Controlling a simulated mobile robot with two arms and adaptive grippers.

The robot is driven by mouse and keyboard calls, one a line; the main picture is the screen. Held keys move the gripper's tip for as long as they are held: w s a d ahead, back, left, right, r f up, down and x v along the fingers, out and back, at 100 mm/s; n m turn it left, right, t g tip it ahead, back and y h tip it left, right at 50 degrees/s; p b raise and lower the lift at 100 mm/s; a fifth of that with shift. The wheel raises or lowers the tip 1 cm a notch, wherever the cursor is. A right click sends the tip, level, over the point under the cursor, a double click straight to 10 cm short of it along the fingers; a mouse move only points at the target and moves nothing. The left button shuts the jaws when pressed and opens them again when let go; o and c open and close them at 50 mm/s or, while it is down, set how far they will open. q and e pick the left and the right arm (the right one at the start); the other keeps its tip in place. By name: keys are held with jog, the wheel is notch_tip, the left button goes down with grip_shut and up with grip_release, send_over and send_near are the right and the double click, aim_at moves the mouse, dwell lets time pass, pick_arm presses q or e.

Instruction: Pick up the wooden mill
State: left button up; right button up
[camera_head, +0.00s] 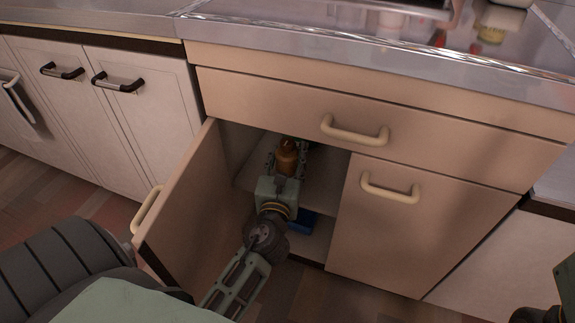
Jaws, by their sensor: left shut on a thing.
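The wooden mill (287,157) is orange-brown and shows inside the open lower cabinet, above its shelf. My left gripper (286,163) reaches in through the cabinet opening and is shut on the mill, with a finger on each side of it. The mill looks roughly upright; its lower part is hidden by the gripper. Whether its base touches the shelf cannot be told. At the lower right edge a dark part of my right arm shows, but its gripper fingers are not visible.
The left cabinet door (178,205) stands open beside my left arm. The right door (385,235) and the drawer (420,125) above are shut. A blue thing (300,222) lies below the shelf (322,192). The metal counter (300,40) runs above.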

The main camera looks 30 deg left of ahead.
pick_arm(q)
jog(key=shift+c, duration=1.1)
jog(key=shift+r, duration=0.15)
